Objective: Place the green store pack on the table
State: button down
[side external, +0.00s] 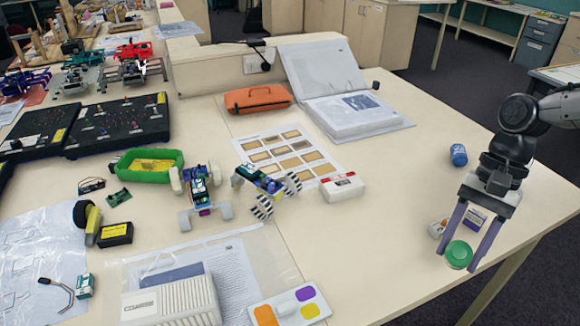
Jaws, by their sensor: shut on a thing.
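The green store pack (459,254) is a small round piece with a green top and a paler side, at the right of the side external view. My gripper (457,260) points down, with its two long purple fingers one on each side of the pack, shut on it. The pack is near the right front part of the cream table (400,225). I cannot tell from this one view whether its underside touches the table.
A small white pack (438,228) and a purple-and-white pack (474,219) are close behind the fingers. A blue can (458,155) lies farther back. A white-and-red box (342,187) and wheeled models are to the left. The table's right edge is close; bare table lies left of my gripper.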

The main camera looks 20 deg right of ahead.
jog(key=r+m+y, duration=0.1)
jog(key=y, duration=0.1)
jog(key=w+r+m+t+y, duration=0.1)
jog(key=r+m+y, duration=0.1)
jog(key=a+r+m+y, duration=0.1)
jog(key=r+y, duration=0.1)
jog(key=shift+w+r+m, duration=0.1)
jog(key=shift+w+m, duration=0.2)
jog(key=shift+w, duration=0.05)
jog(key=shift+t+y, duration=0.3)
jog(key=shift+y, duration=0.6)
jog(key=w+a+f, duration=0.1)
jog(key=w+f, duration=0.2)
jog(key=w, duration=0.1)
jog(key=w+a+f, duration=0.2)
jog(key=w+f, duration=0.1)
jog(key=w, duration=0.1)
jog(key=w+a+f, duration=0.2)
jog(key=w+f, duration=0.1)
jog(key=w, duration=0.1)
jog(key=shift+w+f, duration=0.1)
jog(key=shift+w, duration=0.15)
jog(key=shift+w+f, duration=0.15)
jog(key=shift+f, duration=0.8)
jog(key=shift+w+f, duration=0.15)
jog(key=shift+f, duration=0.8)
jog(key=shift+f, duration=0.1)
jog(key=shift+c, duration=1.4)
grip_release()
